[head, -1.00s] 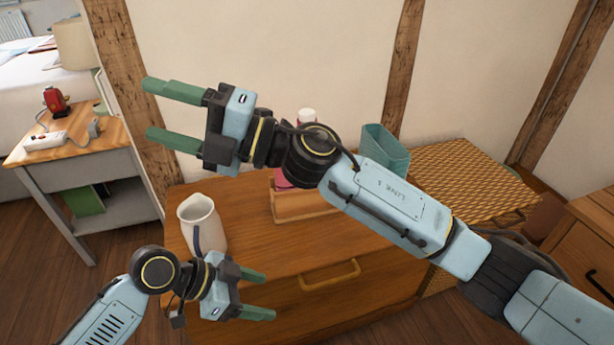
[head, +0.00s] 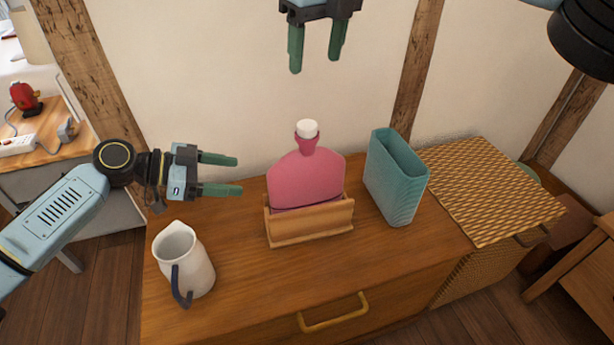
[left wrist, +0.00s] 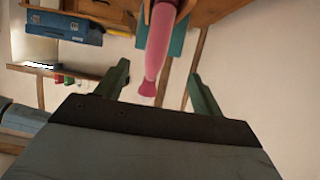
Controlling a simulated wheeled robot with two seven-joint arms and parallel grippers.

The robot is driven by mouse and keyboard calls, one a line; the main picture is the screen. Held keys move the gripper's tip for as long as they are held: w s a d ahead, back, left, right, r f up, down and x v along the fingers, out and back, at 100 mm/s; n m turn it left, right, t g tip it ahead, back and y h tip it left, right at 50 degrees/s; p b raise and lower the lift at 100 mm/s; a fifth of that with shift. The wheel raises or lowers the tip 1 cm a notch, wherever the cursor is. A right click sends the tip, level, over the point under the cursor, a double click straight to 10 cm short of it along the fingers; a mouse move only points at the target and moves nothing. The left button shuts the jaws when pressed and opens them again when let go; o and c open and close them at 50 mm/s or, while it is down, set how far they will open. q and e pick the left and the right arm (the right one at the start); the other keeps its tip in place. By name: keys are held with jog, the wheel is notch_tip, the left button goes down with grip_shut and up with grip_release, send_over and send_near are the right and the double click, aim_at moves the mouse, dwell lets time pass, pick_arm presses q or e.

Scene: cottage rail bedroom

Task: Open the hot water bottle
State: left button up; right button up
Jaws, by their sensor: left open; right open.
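A pink hot water bottle (head: 305,178) stands upright in a wooden holder (head: 310,222) on the chest. Its white cap (head: 307,129) is on the neck at the top. My left gripper (head: 238,176) is open and empty to the left of the bottle, its fingers pointing right toward it, apart from it. The left wrist view shows the pink bottle (left wrist: 158,45) edge-on, beyond and between the two open green fingers (left wrist: 160,85). My right gripper (head: 318,68) is open and empty, above the cap with fingers pointing down, clear of it.
A white jug (head: 190,262) with a dark handle stands at the chest's front left. A teal container (head: 395,178) stands right of the holder. A woven basket (head: 490,195) is further right. The chest top (head: 370,255) is clear in front.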

aim_at(287, 182)
pick_arm(q)
jog(key=x, duration=1.3)
jog(key=shift+s+d+f, duration=0.1)
jog(key=shift+s+d, duration=0.05)
jog(key=shift+s, duration=0.05)
grip_shut()
